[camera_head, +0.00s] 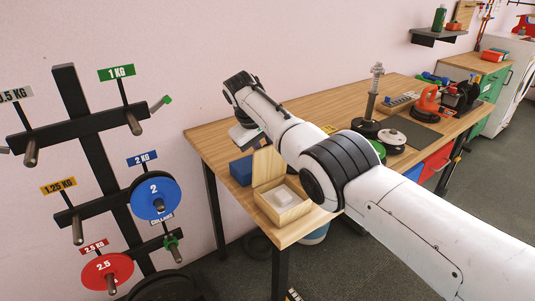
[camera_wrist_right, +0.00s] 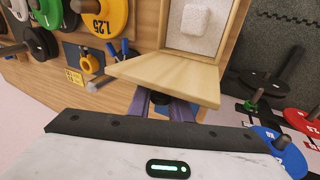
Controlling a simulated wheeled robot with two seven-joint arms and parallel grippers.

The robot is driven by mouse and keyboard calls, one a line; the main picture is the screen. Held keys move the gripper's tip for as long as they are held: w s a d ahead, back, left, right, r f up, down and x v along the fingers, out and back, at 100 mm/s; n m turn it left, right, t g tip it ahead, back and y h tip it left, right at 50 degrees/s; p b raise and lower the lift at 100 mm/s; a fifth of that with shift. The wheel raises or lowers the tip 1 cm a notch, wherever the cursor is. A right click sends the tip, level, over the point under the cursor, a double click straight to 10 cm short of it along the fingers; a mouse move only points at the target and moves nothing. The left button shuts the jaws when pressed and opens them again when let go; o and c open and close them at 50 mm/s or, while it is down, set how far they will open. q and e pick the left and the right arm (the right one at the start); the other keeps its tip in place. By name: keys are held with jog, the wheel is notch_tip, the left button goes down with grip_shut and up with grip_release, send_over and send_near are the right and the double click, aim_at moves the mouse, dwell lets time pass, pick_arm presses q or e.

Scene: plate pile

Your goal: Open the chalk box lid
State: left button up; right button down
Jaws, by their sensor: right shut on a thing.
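The chalk box (camera_head: 283,212) is a light wooden box on the near left corner of the table. Its lid (camera_head: 268,165) stands raised at the back of the box, and a white chalk block (camera_head: 284,195) shows inside. In the right wrist view the lid (camera_wrist_right: 165,72) spans the middle, with the white chalk block (camera_wrist_right: 194,20) beyond it. My right gripper (camera_wrist_right: 172,103) is shut on the lid's edge; the lid partly hides its fingertips. In the head view my right arm reaches over the table behind the box. My left gripper is not in view.
A blue block (camera_head: 240,170) sits beside the box on the left. The wooden table (camera_head: 340,97) carries a black post stand (camera_head: 371,105) and other gear farther back. A weight plate rack (camera_head: 92,140) stands left of the table.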

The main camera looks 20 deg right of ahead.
jog(key=shift+s+f, duration=0.2)
jog(key=shift+f, duration=0.05)
jog(key=c, duration=1.7)
grip_release()
jog(key=shift+o, duration=0.2)
jog(key=shift+r, duration=0.15)
jog(key=shift+a+r, duration=0.15)
jog(key=shift+r, duration=0.4)
jog(key=v, duration=0.9)
